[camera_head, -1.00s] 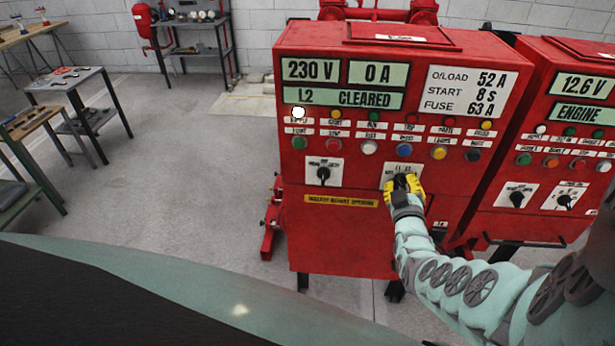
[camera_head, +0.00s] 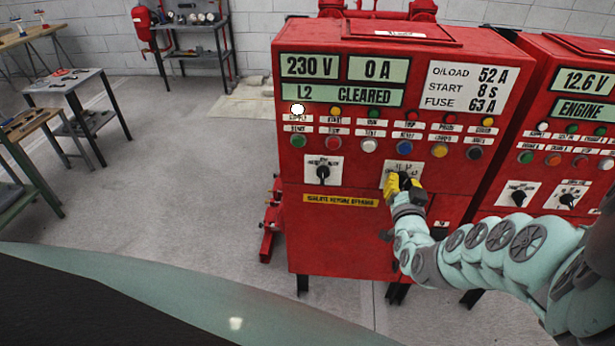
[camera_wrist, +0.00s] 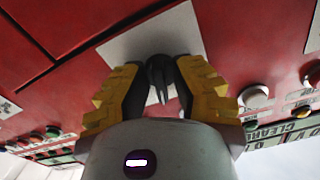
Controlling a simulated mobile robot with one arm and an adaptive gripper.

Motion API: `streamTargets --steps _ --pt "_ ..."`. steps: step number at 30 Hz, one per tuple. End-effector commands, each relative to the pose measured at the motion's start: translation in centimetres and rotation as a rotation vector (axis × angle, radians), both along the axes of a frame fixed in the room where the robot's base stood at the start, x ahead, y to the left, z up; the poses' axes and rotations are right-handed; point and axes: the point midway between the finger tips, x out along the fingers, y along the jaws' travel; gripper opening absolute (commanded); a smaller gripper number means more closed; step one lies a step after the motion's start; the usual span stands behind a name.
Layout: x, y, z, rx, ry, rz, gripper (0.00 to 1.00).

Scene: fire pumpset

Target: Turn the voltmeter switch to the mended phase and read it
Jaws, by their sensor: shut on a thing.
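My gripper (camera_head: 402,183) is at the right-hand rotary switch plate (camera_head: 404,168) on the red pump control panel (camera_head: 345,235). In the wrist view its yellow-padded fingers (camera_wrist: 163,85) are shut on the black switch knob (camera_wrist: 160,72), which sits on a pale plate (camera_wrist: 150,45). In the head view the gripper hides the knob and part of the plate's lettering. The voltage display (camera_head: 309,66) reads 230 V, and the current display (camera_head: 371,69) reads 0 A. The message display (camera_head: 340,95) below reads L2 CLEARED.
A second rotary switch (camera_head: 323,172) is to the left. Above are rows of lamps and buttons, with one lamp (camera_head: 297,109) lit white. A second red panel (camera_head: 540,225) stands close on the right. Work tables (camera_head: 75,90) are at the left; the floor between is clear.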

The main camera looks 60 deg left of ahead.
Motion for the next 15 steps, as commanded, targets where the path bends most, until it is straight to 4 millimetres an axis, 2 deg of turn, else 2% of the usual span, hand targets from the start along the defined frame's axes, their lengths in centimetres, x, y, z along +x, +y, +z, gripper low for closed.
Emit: streamTargets --steps 1,15 --pt "0.21 -0.35 -0.73 0.0 0.03 -0.008 0.0" --pt "0.1 -0.33 -0.7 0.058 0.101 -0.009 0.0"
